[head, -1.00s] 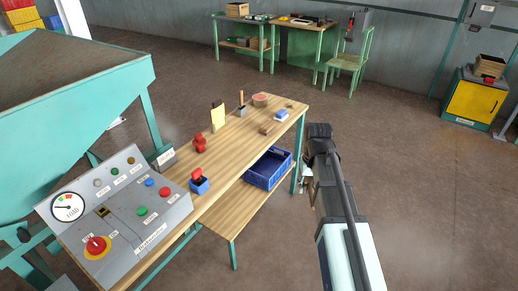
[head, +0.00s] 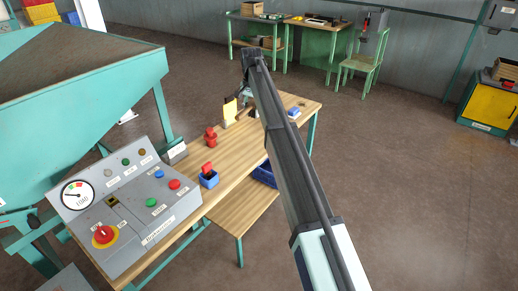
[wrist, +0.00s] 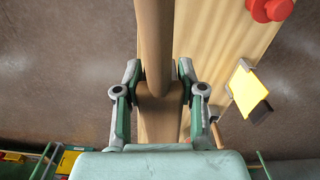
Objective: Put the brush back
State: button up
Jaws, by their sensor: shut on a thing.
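The brush (wrist: 154,40) is brown, with a long round handle and a wider block at its lower end in the wrist view. My gripper (wrist: 159,72) is shut on it, with one green-and-grey finger at each side of the block. The handle points away toward the top of the view. In the head view my gripper (head: 245,92) hangs over the far part of the wooden workbench (head: 240,140), and my arm hides much of what lies there. A small brown part shows below it. I cannot tell whether the brush touches anything.
Red objects (head: 210,136), a blue holder (head: 209,179) and a grey control panel (head: 130,205) are nearer. A blue crate (head: 264,174) sits on the lower shelf.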

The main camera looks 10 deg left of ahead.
aim_at(252, 153)
jog(key=shift+w+a+r+m, duration=0.25)
jog(key=shift+w+a+m, duration=0.05)
jog(key=shift+w+m, duration=0.4)
jog(key=shift+s+f, duration=0.1)
jog(key=shift+f, duration=0.15)
notch_tip(252, 153, down, 19)
jog(key=p, duration=0.4)
jog(key=shift+f+p, duration=0.2)
jog(key=shift+p, duration=0.1)
jog(key=shift+f, duration=0.1)
jog(key=o, duration=1)
notch_tip(252, 153, up, 12)
jog(key=b, duration=0.3)
